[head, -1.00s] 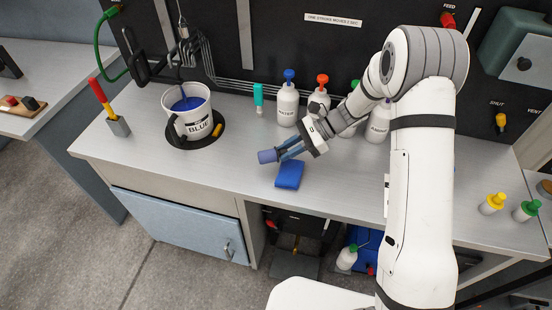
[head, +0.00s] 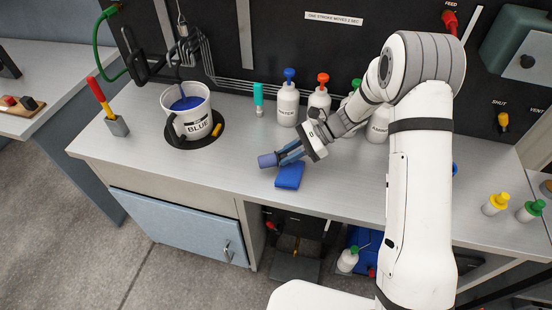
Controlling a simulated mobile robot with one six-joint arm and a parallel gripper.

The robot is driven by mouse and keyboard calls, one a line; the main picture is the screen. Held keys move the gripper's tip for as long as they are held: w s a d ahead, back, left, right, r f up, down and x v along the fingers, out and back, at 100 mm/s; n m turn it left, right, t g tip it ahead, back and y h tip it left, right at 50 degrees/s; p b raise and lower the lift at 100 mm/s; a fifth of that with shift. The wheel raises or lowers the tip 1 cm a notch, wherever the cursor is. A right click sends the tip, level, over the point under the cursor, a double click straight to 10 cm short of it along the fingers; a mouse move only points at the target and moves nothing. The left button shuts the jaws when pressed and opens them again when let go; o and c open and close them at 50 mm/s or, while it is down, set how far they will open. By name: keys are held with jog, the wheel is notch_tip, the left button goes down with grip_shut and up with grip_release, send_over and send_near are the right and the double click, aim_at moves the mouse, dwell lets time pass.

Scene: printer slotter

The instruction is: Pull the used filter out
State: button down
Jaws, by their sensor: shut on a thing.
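My gripper (head: 287,156) is shut on a blue-grey cylinder (head: 267,160), which looks like the used filter. The cylinder points left and seems to be held above the bench, near its front edge; its exact height is hard to tell. A flat blue block (head: 289,177) lies on the bench just below and right of the cylinder in the picture. I cannot tell whether the two touch. The white bucket marked BLUE (head: 187,110) stands to the left with blue liquid inside.
Several squeeze bottles, including the blue-capped one (head: 288,98), stand behind my gripper. A red-and-yellow handled tool (head: 104,105) stands in a holder at left. The metal bench (head: 210,168) is clear between bucket and cylinder. Pipes run along the back panel.

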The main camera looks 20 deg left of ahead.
jog(key=c, duration=1.2)
grip_release()
jog(key=shift+r, duration=0.2)
jog(key=r+p, duration=0.1)
jog(key=r, duration=0.1)
jog(key=r+p, duration=0.2)
jog(key=d+r+p, duration=0.1)
jog(key=r, duration=0.1)
jog(key=shift+w+r+p, duration=0.1)
jog(key=shift+r+p, duration=0.1)
jog(key=shift+p, duration=0.15)
jog(key=w+d+r+n+t+h, duration=0.1)
jog(key=d+t+h, duration=0.1)
jog(key=d, duration=0.7)
jog(key=w+d+r+n+t+h, duration=0.1)
jog(key=d+h, duration=0.3)
jog(key=d, duration=0.6)
jog(key=w+d+r+n+t+h, duration=0.1)
jog(key=w+d+n+t+h, duration=0.1)
jog(key=d, duration=0.7)
jog(key=shift+w+d+r+t+h+b, duration=0.15)
jog(key=shift+w+t+h, duration=0.15)
jog(key=shift+t, duration=0.2)
jog(key=shift+w+d+r+t+h+b, duration=0.1)
jog(key=shift+w+t+h+b, duration=0.15)
jog(key=shift+t, duration=0.25)
jog(key=shift+a, duration=0.1)
